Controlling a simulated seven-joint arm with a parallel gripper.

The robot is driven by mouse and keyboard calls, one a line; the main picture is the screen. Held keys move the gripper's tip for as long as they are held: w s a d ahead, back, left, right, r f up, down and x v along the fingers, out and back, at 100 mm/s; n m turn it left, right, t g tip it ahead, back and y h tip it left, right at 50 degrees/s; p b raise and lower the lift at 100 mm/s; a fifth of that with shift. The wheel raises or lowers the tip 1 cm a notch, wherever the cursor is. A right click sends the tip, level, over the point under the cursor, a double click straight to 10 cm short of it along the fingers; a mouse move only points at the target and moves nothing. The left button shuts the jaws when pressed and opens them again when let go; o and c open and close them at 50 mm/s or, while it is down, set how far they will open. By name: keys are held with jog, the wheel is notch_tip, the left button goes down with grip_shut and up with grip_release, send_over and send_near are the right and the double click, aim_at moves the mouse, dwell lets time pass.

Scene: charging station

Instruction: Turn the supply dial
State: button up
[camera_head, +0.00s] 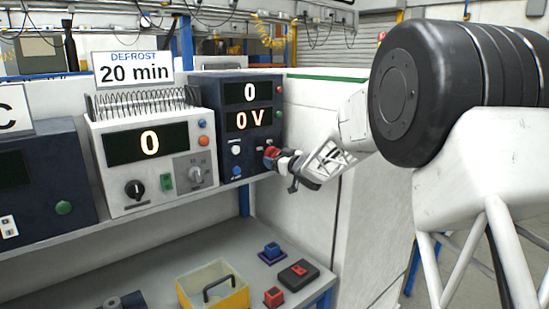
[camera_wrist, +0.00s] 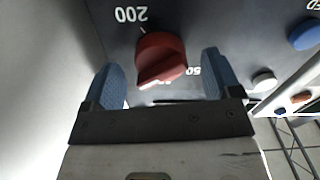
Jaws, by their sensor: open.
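The supply dial is a red knob (camera_wrist: 160,57) on a dark panel in the wrist view, with white scale marks such as 200 and 50 around it, seen upside down. My gripper (camera_wrist: 165,80) is open, with one blue fingertip to each side of the knob. Gaps show between the knob and both fingertips, so I see no contact. In the head view, my gripper (camera_head: 276,158) is at the lower right of the dark blue supply unit (camera_head: 247,150). Its displays read 0 and 0 V. The gripper partly hides the dial there.
A white unit (camera_head: 152,187) labelled DEFROST 20 min stands to the left, its display at 0. White and blue buttons (camera_head: 237,171) lie left of the dial. Below, a yellow bin (camera_head: 215,298) and small blocks rest on a lower shelf. A white wall (camera_head: 305,190) stands close right.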

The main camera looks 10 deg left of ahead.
jog(key=shift+x, duration=0.9)
jog(key=c, duration=0.9)
